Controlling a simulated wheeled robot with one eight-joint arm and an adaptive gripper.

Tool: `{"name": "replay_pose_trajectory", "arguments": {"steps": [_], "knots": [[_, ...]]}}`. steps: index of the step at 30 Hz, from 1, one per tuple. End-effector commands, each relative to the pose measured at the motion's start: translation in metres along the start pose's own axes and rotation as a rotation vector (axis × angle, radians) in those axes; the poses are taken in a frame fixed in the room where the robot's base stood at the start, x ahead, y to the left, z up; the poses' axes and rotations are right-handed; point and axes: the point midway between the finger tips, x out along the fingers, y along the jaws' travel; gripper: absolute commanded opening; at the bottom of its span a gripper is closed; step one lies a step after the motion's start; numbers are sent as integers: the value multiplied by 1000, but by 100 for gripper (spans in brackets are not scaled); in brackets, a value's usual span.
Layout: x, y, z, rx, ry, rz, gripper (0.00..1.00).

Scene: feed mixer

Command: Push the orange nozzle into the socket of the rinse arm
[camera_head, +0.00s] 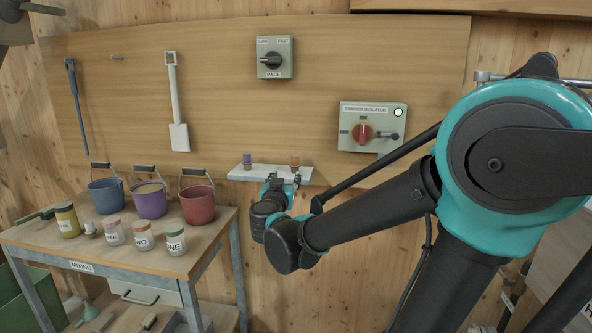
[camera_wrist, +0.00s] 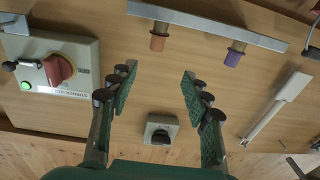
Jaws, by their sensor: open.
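The orange nozzle (camera_head: 295,161) stands upright at the right part of a narrow white shelf (camera_head: 240,173) on the wall board. In the wrist view, which is upside down, the orange nozzle (camera_wrist: 158,37) is at the top centre, beyond the fingertips. A purple nozzle (camera_head: 247,158) stands on the same shelf to the left; it also shows in the wrist view (camera_wrist: 235,54). My gripper (camera_head: 284,181) is near the shelf's right half. In the wrist view my gripper (camera_wrist: 157,80) is open and empty, its fingers apart. I cannot clearly identify the rinse arm or its socket.
An isolator box (camera_head: 371,127) with a red knob is right of the shelf. A pace switch (camera_head: 274,58) is above. A table (camera_head: 207,247) with buckets and jars stands at left. A metal pipe (camera_head: 489,76) shows partly behind my arm.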

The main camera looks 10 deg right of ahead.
Motion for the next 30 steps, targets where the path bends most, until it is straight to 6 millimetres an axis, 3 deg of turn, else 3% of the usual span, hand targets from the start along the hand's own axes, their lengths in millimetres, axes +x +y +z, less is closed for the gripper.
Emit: {"name": "replay_pose_trajectory", "arguments": {"steps": [5, 21, 30], "knots": [[8, 4, 5, -13, -26, 39, 49], [107, 8, 7, -12, -24, 38, 49], [125, 8, 8, -11, -24, 36, 49]]}}
